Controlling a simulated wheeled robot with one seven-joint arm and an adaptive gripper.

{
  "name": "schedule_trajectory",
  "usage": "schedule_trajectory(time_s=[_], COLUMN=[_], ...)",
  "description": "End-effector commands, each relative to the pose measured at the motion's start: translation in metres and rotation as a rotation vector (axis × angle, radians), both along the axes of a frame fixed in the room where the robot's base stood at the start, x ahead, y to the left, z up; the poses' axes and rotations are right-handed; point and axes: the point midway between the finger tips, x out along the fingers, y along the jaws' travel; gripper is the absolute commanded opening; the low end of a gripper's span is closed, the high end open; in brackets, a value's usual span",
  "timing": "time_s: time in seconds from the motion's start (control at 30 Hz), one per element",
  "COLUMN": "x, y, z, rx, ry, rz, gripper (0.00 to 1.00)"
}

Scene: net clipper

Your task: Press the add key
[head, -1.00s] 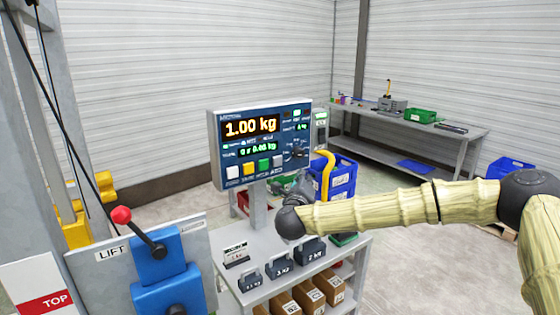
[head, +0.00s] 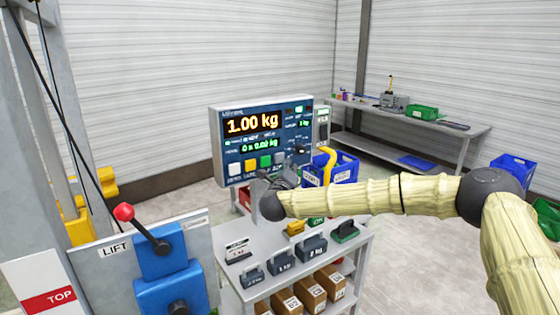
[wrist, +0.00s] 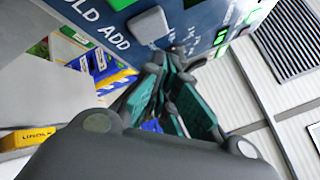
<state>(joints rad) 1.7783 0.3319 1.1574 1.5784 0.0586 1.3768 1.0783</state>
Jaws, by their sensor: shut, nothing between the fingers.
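The scale's dark blue panel (head: 291,158) stands on a post and shows 1.00 kg, with a green line below that seems to read 0 x 0.00 kg. Along its lower edge are a white, a yellow, a green and a grey key. The add key (head: 279,159) is the grey one at the right end. In the wrist view the add key (wrist: 150,25) sits beside the word ADD. My gripper (head: 279,181) is shut and empty, just below and in front of that key. In the wrist view the closed fingers (wrist: 165,80) lie below the key; contact cannot be told.
Under the panel, a bench (head: 233,276) carries several dark weights (head: 285,263) and holds boxes on a lower shelf. A lift lever with a red knob (head: 123,212) stands at the left. A blue crate (head: 345,170) and a yellow hook (head: 328,166) are behind my arm.

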Motion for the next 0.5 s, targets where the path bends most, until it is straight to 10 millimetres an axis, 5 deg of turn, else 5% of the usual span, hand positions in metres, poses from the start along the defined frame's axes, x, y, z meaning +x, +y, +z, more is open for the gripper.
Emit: schedule_trajectory(time_s=[0.5], x=[0.009], y=[0.0058], z=[0.0008], rx=[0.0], ry=[0.0], rz=[-0.001], gripper=[0.0])
